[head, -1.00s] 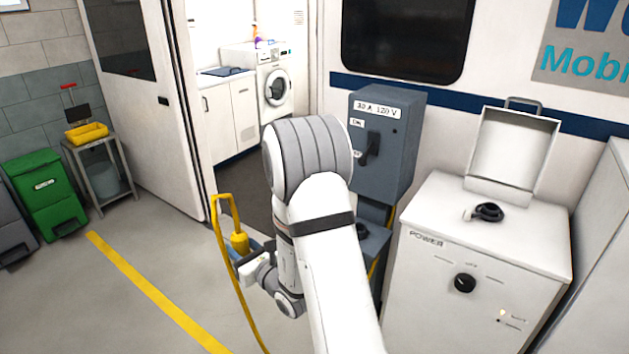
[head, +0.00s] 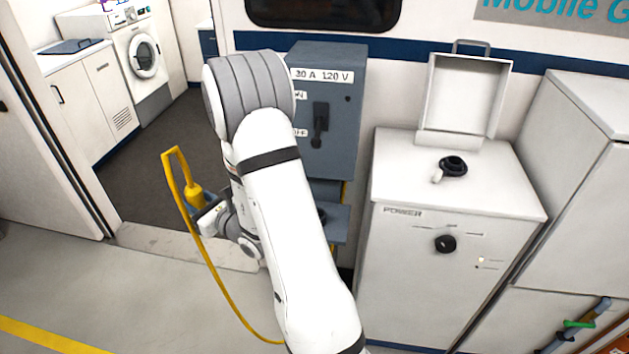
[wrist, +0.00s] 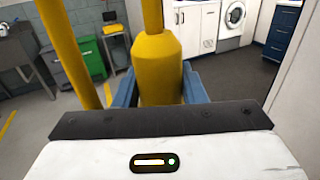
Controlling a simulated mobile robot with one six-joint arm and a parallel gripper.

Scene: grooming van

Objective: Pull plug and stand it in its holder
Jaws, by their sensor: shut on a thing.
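The yellow plug (head: 194,193) is between the blue fingers of my gripper (head: 205,207), held up in the air left of the grey switch box. In the wrist view the plug's wide yellow body (wrist: 158,70) sits between both fingers (wrist: 160,92). Its yellow cable (head: 208,263) loops up over the plug and hangs down toward the floor. The plug's front end is hidden. A blue-grey stand (head: 333,226) below the switch box has a dark round part, half hidden by my arm; I cannot tell whether this is the holder.
The grey switch box (head: 343,150), marked 30 A 120 V, has a black lever. The white power cabinet (head: 400,270) has a raised lid (head: 468,95) and a black round fitting (head: 453,166) on top. Bare floor (head: 130,290) lies left of my arm.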

